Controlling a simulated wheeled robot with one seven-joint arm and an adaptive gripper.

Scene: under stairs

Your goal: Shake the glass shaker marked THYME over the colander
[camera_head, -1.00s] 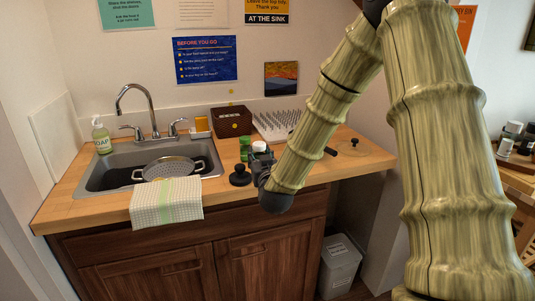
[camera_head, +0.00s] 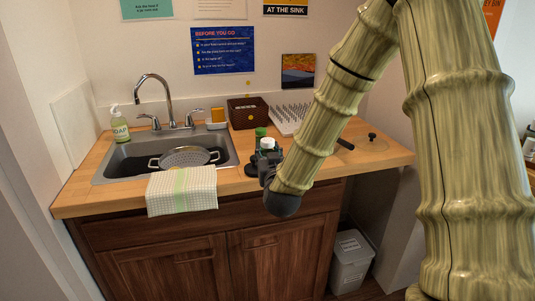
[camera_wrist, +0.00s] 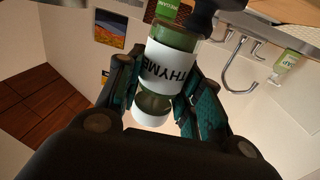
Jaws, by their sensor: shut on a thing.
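The glass shaker marked THYME (camera_wrist: 168,68) has a white label, green contents and a white cap, and is between my fingers in the wrist view. Its white cap shows above my gripper (camera_head: 268,165) in the head view (camera_head: 267,143). My gripper is shut on the shaker, which looks upright, near the counter's front edge. I cannot tell whether its base touches the counter. The grey metal colander (camera_head: 185,157) sits in the sink, left of my gripper. The wrist picture is upside down; the colander cannot be made out there.
A green-capped container (camera_head: 260,132) stands just behind the shaker, and a black object (camera_head: 252,166) is just left. A checked towel (camera_head: 182,190) hangs over the sink's front edge. The faucet (camera_head: 168,95) arches behind the colander. A soap bottle (camera_head: 119,126) stands far left.

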